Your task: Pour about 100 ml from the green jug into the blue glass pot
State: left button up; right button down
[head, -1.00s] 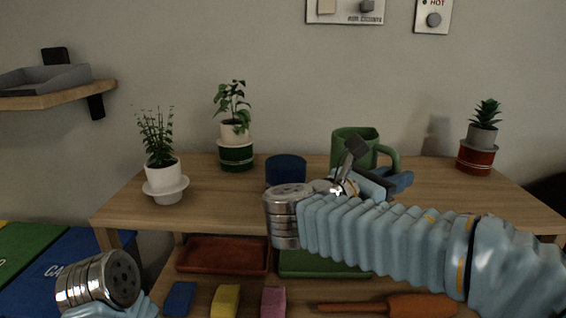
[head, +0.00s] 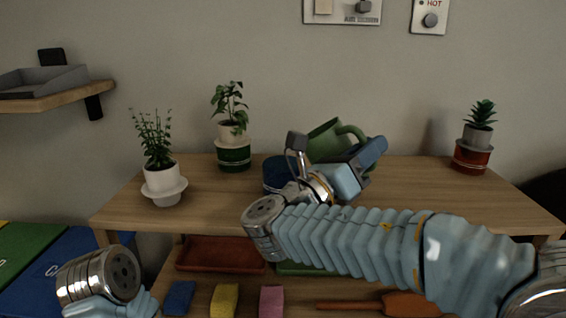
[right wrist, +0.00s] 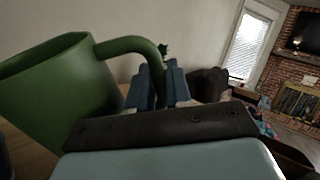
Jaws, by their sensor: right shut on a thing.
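The green jug (head: 324,143) is tilted with its mouth toward the left, above the table and up to the right of the blue glass pot (head: 273,172). My right gripper (head: 368,153) is shut on the jug's handle. In the right wrist view the green jug (right wrist: 55,92) shows large at the left, with its handle between the two blue fingers of the gripper (right wrist: 161,85). The pot stands on the table, partly hidden by my right wrist. The inside of the jug and of the pot is not visible, and no stream shows. My left gripper is out of view.
A white potted plant (head: 161,175), a plant in a green-banded pot (head: 234,152) and a succulent in a red-banded pot (head: 473,154) stand on the table (head: 440,195). The lower shelf holds trays and coloured blocks.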

aim_at(349, 132)
jog(key=n, duration=0.1)
jog(key=a+n+t, duration=0.1)
jog(key=r+n+t, duration=0.1)
jog(key=shift+w+a, duration=0.25)
jog(key=shift+a, duration=0.1)
jog(key=shift+w+a+r+n+t+y+p, duration=0.1)
jog(key=shift+a+r+n+t+y+p, duration=0.15)
jog(key=shift+r+n+t, duration=0.4)
jog(key=shift+a+r+n+t+y+p, duration=0.15)
jog(key=shift+r+n+t+y+p, duration=0.25)
jog(key=shift+n+t, duration=0.35)
jog(key=shift+a+n, duration=0.15)
jog(key=shift+n, duration=0.25)
jog(key=shift+w+a+r+n+t+y+p, duration=0.15)
jog(key=shift+a+r+n+t+y, duration=0.15)
jog(key=shift+n+t, duration=0.3)
jog(key=shift+w+a+r+n+t+y+p, duration=0.15)
jog(key=shift+a+r+n+t+y, duration=0.2)
jog(key=shift+n, duration=0.45)
jog(key=shift+w+a+r+n+t+y+p, duration=0.1)
jog(key=shift+a+r+n+t+y+p, duration=0.2)
jog(key=shift+n+t+p, duration=0.35)
jog(key=shift+a+r+n+t+y+p, duration=0.15)
jog(key=shift+r+n+t+y+p, duration=0.2)
jog(key=shift+n, duration=0.5)
